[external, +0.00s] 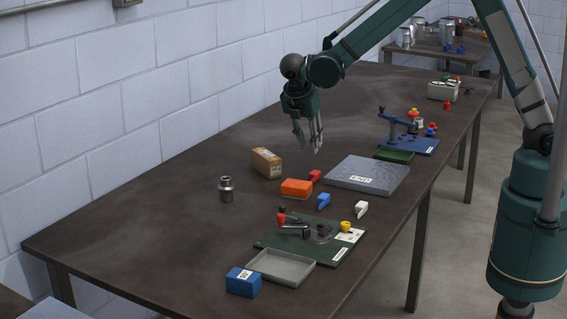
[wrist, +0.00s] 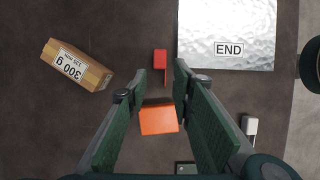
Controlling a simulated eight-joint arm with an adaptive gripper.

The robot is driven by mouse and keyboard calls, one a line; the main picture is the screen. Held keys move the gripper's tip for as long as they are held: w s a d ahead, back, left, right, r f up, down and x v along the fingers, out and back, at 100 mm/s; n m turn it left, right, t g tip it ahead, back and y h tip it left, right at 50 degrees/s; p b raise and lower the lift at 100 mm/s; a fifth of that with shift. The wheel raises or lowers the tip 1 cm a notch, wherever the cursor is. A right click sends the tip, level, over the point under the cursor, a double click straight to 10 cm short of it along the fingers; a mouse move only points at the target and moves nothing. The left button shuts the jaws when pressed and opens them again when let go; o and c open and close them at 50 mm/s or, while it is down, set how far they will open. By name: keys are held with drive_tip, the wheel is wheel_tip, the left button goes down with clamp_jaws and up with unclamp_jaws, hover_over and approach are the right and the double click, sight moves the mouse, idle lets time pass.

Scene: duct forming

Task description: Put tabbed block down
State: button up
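A small red block with a thin tab (external: 315,175) rests on the table beside the grey metal plate marked END (external: 367,176). The red block also shows in the wrist view (wrist: 160,59), just beyond my fingertips, with its tab towards me. A blue block (external: 323,201) and a white block (external: 361,209), of similar form, stand apart nearer the front. My gripper (external: 308,142) hangs above the table, pointing down, with nothing in it. In the wrist view its two fingers (wrist: 159,75) are spread apart. An orange block (wrist: 158,120) shows on the table between them, below.
A brown 300 g box (external: 266,163) lies left of the orange block. A metal cylinder (external: 227,189), a green fixture board (external: 312,238), a grey tray (external: 281,268) and a dark blue box (external: 243,282) are nearer. A blue press (external: 407,140) stands behind the plate. The table's left side is clear.

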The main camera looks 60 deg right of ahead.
drive_tip(key=s+d+r+m+t+y, duration=0.1)
drive_tip(key=s+d+r+m+t, duration=0.2)
drive_tip(key=s+r, duration=0.5)
drive_tip(key=s+d+r+m+y, duration=0.1)
drive_tip(key=s+d+r+m, duration=0.35)
drive_tip(key=s+r, duration=0.35)
drive_tip(key=s+d+r+m+t+y, duration=0.2)
drive_tip(key=s+m+t, duration=0.2)
drive_tip(key=s+m, duration=0.6)
drive_tip(key=shift+s, duration=4.85)
